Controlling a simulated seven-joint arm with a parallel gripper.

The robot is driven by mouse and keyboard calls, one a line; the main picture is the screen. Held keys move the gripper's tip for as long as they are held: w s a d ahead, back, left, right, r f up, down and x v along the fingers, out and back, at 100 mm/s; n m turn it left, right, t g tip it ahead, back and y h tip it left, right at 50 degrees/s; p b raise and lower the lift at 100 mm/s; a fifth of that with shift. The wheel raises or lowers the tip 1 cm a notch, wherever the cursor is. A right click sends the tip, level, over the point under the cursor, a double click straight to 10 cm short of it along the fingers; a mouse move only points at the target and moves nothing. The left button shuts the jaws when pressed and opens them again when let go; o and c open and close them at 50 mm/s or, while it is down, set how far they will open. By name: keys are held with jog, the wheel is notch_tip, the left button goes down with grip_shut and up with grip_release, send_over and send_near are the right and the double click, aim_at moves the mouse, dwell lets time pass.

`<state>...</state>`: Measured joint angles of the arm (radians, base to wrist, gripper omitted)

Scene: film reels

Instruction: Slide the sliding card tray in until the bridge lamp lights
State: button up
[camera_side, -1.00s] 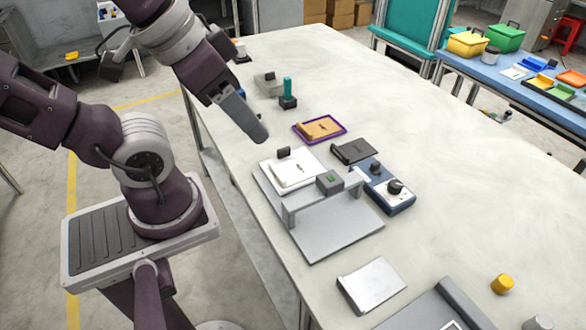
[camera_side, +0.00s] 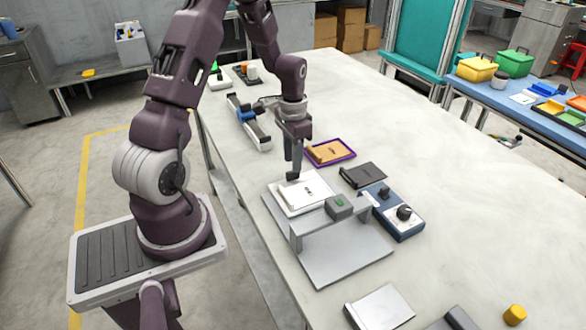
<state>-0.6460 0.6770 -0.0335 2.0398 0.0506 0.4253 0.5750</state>
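My gripper (camera_side: 292,174) points down at the tray's far edge, where the tray's dark knob stands. The fingers overlap the knob in this view, so its hold and the finger gap are unclear.
A blue box with black knobs (camera_side: 398,216) stands right of the bridge. A dark tray (camera_side: 363,175) and a purple-rimmed tan tray (camera_side: 330,151) lie behind. A silver plate (camera_side: 380,307) lies in front. The table's right side is mostly clear.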

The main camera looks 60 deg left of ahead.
notch_tip(320, 180, down, 4)
grip_shut()
jog(key=shift+d+r, duration=0.1)
dwell(1.5)
